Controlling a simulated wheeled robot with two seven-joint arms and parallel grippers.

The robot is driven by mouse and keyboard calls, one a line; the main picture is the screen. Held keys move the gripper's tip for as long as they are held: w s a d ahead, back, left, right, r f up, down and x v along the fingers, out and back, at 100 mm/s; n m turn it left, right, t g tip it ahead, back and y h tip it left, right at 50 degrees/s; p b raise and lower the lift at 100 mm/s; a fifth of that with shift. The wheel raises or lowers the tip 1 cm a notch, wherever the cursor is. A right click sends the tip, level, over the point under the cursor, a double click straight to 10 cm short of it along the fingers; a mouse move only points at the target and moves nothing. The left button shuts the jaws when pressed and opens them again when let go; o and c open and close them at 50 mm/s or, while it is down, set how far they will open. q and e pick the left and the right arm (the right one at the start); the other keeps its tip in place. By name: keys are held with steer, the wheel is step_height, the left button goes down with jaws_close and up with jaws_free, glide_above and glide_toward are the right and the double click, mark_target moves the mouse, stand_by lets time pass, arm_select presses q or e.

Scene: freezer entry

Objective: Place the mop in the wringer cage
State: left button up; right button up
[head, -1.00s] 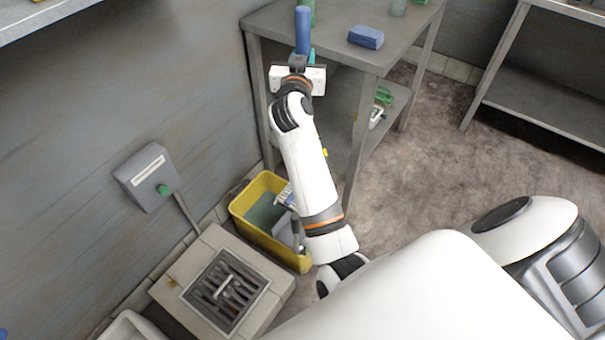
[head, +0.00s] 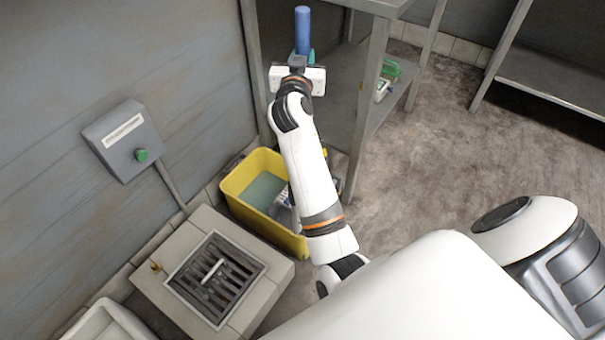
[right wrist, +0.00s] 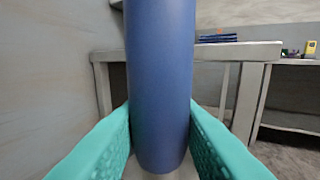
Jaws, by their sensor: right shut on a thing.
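My right gripper (head: 303,62) is shut on an upright blue cylinder (head: 302,30), which looks like the mop's handle. In the right wrist view the cylinder (right wrist: 160,80) stands between the teal fingers (right wrist: 160,135), its rounded lower end just below them. No mop head can be made out. A yellow bucket (head: 235,193) stands on the floor below, left of my right forearm. A grey-white part (head: 283,207) sits in its right side, perhaps the wringer cage, partly hidden by my arm. My left gripper is out of view.
A steel table (head: 365,100) with a lower shelf stands behind the bucket. A raised floor drain (head: 215,278) lies at its front left. A grey wall box (head: 124,138) with a green button hangs at left. Open floor (head: 440,140) lies to the right.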

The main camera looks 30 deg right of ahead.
steer(key=shift+f+b, duration=0.4)
steer(key=shift+f, duration=0.65)
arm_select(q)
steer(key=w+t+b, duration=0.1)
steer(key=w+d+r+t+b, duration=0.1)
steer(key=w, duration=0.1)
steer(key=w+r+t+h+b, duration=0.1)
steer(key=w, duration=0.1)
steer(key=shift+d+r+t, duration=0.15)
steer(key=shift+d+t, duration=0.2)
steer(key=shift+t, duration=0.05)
arm_select(e)
step_height(320, 180, down, 9)
steer(key=shift+f, duration=0.15)
steer(key=shift+b, duration=0.3)
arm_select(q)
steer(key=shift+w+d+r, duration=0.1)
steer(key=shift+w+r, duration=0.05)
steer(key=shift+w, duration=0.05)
arm_select(e)
steer(key=o, duration=1)
steer(key=shift+f, duration=0.15)
steer(key=shift+c, duration=0.2)
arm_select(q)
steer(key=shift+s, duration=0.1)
